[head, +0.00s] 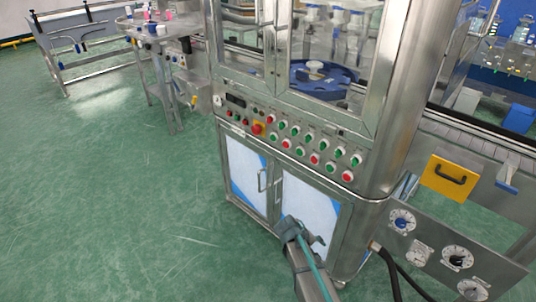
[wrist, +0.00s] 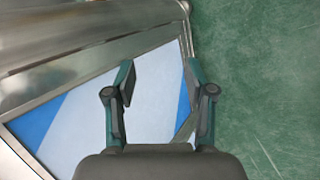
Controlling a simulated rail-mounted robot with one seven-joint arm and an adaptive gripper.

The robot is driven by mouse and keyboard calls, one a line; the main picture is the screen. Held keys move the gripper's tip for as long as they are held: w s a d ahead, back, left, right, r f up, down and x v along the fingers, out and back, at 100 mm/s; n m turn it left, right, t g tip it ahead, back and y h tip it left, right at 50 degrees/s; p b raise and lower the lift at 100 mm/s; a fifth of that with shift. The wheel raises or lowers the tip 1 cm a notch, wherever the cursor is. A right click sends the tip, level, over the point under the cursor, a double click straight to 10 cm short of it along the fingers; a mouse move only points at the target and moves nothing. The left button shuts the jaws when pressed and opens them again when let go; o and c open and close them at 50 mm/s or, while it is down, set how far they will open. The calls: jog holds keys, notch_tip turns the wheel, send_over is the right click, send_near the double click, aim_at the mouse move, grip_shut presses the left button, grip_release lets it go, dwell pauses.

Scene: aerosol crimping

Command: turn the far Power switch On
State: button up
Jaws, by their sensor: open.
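The control panel (head: 290,139) runs across the front of the steel machine, with rows of red and green buttons in white surrounds. At its left end are a round white knob (head: 218,101), a dark display (head: 236,101), small buttons and a red button on a yellow plate (head: 257,128). Labels are too small to read, so I cannot tell which is the far Power switch. My gripper (head: 304,232) is open and empty, below the panel by the lower cabinet doors. In the wrist view, its spread fingers (wrist: 160,76) point at a white and blue door panel (wrist: 85,115).
The lower doors (head: 263,180) have a protruding handle. Glass doors enclose a blue wheel (head: 322,77) above. A gauge plate (head: 438,247), hoses and a yellow box (head: 450,177) stand at right. Green floor (head: 110,190) is clear at left.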

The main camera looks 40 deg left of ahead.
jog(key=w+a+r+n+t+y, duration=0.1)
jog(key=a+r+t, duration=0.1)
jog(key=a+r, duration=0.45)
jog(key=w+a+r+n+t, duration=0.15)
jog(key=a+r, duration=0.25)
jog(key=a, duration=0.6)
jog(key=n+t+y+b, duration=0.1)
jog(key=n+t+y, duration=0.1)
jog(key=n+t, duration=0.6)
send_near(269, 120)
jog(key=w+m, duration=0.1)
jog(key=w, duration=0.7)
jog(key=shift+w+f+t+p, duration=0.3)
jog(key=shift+w+f+t, duration=0.05)
jog(key=shift+w+f, duration=0.05)
grip_shut()
